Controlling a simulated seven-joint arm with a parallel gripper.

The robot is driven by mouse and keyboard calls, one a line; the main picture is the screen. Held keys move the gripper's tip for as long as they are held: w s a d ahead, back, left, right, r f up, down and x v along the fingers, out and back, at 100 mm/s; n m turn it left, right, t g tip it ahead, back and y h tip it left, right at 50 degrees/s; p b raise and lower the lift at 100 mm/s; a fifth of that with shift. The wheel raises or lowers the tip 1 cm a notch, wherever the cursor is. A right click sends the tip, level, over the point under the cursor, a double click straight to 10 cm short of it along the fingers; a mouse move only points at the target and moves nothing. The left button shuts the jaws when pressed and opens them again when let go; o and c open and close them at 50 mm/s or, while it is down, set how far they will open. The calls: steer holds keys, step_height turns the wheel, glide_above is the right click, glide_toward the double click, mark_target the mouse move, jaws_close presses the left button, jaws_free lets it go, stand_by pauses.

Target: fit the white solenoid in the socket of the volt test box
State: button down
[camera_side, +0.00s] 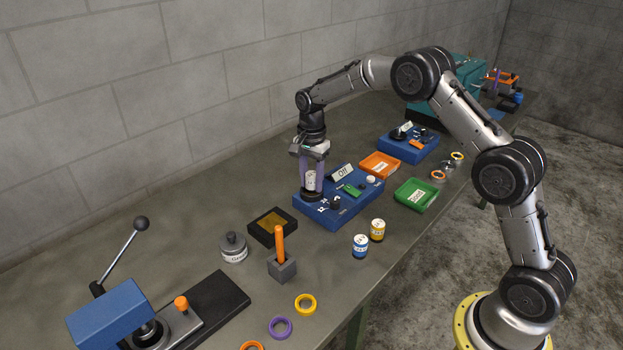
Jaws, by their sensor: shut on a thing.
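The volt test box (325,214) is a blue box near the middle of the bench, with a tilted display reading "Off" (342,172), a green part and a white round part on top. My gripper (312,187) points down over the box's left end. It is shut on the white solenoid (311,180), which stands upright between the purple-tinted fingers. The solenoid's lower end is at a dark round socket (308,195). I cannot tell from this view whether it is seated in the socket or just above it.
A blue-topped can (360,246) and a yellow one (377,230) stand in front of the box. An orange tray (380,165) and a green tray (416,194) lie to the right. A black box (272,227), a grey pot (234,248) and an orange-handled tool (281,255) stand front left.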

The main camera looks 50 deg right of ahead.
stand_by(0.3)
jaws_free()
steer(key=shift+f, duration=0.15)
stand_by(0.3)
steer(key=shift+r, duration=3.55)
